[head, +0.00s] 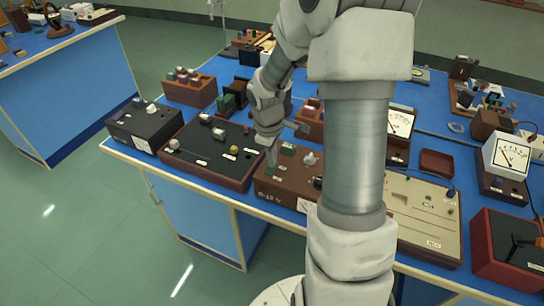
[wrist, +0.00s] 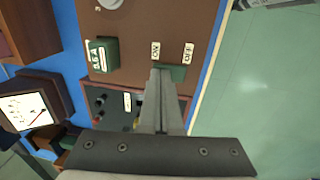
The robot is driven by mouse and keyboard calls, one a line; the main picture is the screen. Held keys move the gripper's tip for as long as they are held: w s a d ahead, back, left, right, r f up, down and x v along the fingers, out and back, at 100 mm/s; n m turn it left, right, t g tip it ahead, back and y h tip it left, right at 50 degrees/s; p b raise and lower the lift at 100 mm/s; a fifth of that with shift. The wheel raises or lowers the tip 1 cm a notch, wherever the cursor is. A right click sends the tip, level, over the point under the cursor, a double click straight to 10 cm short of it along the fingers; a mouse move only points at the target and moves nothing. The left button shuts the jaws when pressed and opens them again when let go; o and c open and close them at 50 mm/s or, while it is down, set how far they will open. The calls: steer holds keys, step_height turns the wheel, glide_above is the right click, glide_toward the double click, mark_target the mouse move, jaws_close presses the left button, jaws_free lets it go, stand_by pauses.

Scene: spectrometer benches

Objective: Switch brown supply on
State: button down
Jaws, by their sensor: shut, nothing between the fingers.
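The brown supply (head: 290,192) stands at the front edge of the blue bench, below my gripper (head: 271,160). In the wrist view its brown top (wrist: 135,30) carries a green switch (wrist: 175,72) near the edge. An ON label (wrist: 155,51) and an OFF label (wrist: 188,53) lie beside the switch, ON to the left. My gripper (wrist: 161,75) is shut and empty, with its fingertips over the ON side of the switch and hiding part of it. I cannot tell whether the tips touch it or which way it is set.
A black supply box (head: 210,150) stands left of the brown one, with a smaller black box (head: 145,124) farther left. A beige unit (head: 425,220) stands to the right, past my arm. A green block (wrist: 103,55) stands up from the brown top. The floor in front is clear.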

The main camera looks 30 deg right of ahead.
steer(key=shift+p, duration=0.85)
steer(key=shift+d+f, duration=0.1)
steer(key=shift+f, duration=0.15)
steer(key=shift+s+a+r, duration=0.15)
steer(key=shift+s+a, duration=0.3)
steer(key=shift+a, duration=0.25)
steer(key=shift+r, duration=0.55)
step_height(320, 180, up, 13)
steer(key=s+a+p, duration=0.1)
steer(key=p, duration=0.2)
steer(key=shift+a+p, duration=0.25)
steer(key=shift+p, duration=0.15)
